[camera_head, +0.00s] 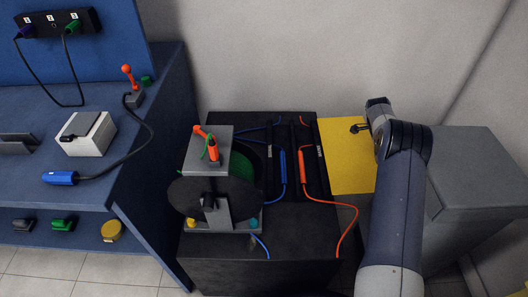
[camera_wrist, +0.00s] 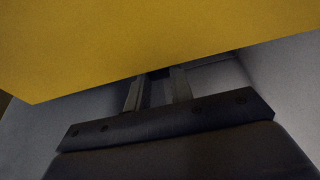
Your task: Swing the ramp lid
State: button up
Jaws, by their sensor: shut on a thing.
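The ramp lid looks like a flat yellow panel (camera_head: 345,165), right of the black box in the head view. In the wrist view the yellow panel (camera_wrist: 150,40) fills the upper part, its edge running slantwise above the fingers. My gripper (camera_head: 359,128) is at the panel's upper right in the head view. In the wrist view my gripper (camera_wrist: 157,88) has its two fingers reaching up to the panel's edge with something dark between them. It is shut on the lid; the panel hides the fingertips and the exact part held.
A black box (camera_head: 255,268) with blue and red cords and a round dark disc (camera_head: 185,197) stands left of the panel. A blue bench (camera_head: 95,185) is at far left. A grey box (camera_head: 480,180) stands right of my arm. The pale wall is behind.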

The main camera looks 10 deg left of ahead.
jog(key=shift+d+p+v, duration=0.2)
jog(key=shift+p+v, duration=0.35)
jog(key=shift+v, duration=1.05)
jog(key=shift+d+p+v, duration=0.25)
jog(key=shift+p+v, duration=0.3)
jog(key=shift+v, duration=1.05)
jog(key=shift+w+r, duration=0.1)
jog(key=shift+r, duration=0.1)
jog(key=shift+r, duration=0.1)
jog(key=shift+a+p+v, duration=0.2)
jog(key=shift+p+v, duration=0.45)
jog(key=shift+v, duration=0.9)
jog(key=shift+a+p+v, duration=0.2)
jog(key=shift+p+v, duration=0.4)
jog(key=shift+v, duration=0.95)
